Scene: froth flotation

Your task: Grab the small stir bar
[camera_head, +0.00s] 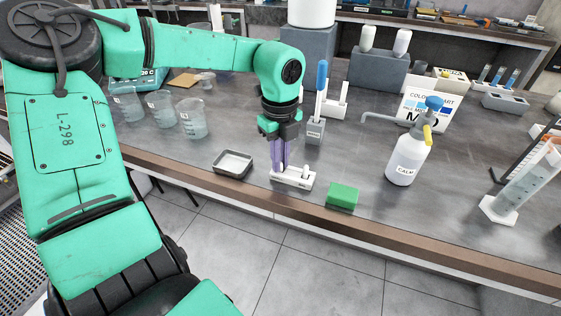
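A small white holder (292,182) with a dark label sits near the front edge of the bench. A short white peg-like piece (305,174), perhaps a stir bar, stands upright at its right end. My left gripper (280,167) points straight down with its purple fingertips at the left part of the holder. Another small white piece shows right at the fingertips. The fingers look close together, but I cannot tell whether they grip it. My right gripper is out of view.
A small metal tray (233,164) lies left of the holder and a green block (342,196) to its right. A grey stand (315,131) with a blue-topped tool is just behind. A white wash bottle (405,162) stands farther right. Beakers (192,119) stand at left.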

